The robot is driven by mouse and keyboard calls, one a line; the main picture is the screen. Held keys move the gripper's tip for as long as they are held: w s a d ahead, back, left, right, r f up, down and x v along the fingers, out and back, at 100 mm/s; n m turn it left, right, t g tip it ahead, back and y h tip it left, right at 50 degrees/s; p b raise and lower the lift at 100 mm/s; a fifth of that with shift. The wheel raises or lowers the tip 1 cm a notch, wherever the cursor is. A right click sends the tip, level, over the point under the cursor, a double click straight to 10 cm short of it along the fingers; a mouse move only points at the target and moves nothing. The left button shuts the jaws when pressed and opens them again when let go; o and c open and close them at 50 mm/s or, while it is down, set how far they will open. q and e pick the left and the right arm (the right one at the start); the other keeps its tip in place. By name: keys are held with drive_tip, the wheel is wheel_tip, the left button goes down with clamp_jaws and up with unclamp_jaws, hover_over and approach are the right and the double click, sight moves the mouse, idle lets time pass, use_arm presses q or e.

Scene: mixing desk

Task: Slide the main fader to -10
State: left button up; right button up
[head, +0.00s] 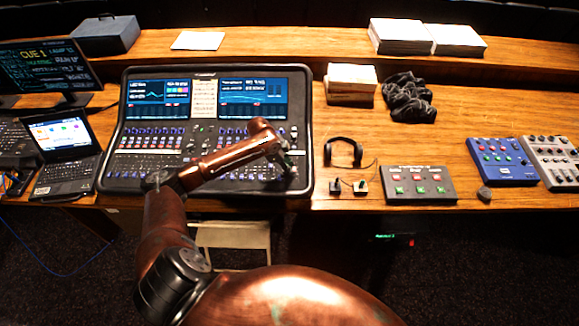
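The mixing desk (306,130) is a black console with two lit screens and rows of small knobs and faders, on the wooden table left of centre. My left arm reaches across its front right part. My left gripper (288,168) is low over the right end of the desk's fader area. It is small and dark here, and I cannot tell whether its fingers are open or shut, or whether they touch a fader. The main fader cannot be made out; the gripper and wrist cover part of that area. My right gripper is not in view.
A laptop (66,150) and a monitor (45,65) stand left of the desk. Headphones (343,151), a button box (418,184), a blue box (502,160) and a small grey mixer (552,160) are on the right.

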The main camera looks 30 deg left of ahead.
use_arm(q)
clamp_jaws()
drive_tip(key=shift+w, duration=0.1)
drive_tip(key=shift+w+a+r+p, duration=0.1)
drive_tip(key=shift+w+a+p, duration=0.3)
drive_tip(key=shift+w, duration=0.3)
drive_tip(key=shift+o, duration=2.3)
unclamp_jaws()
drive_tip(key=v, duration=1.2)
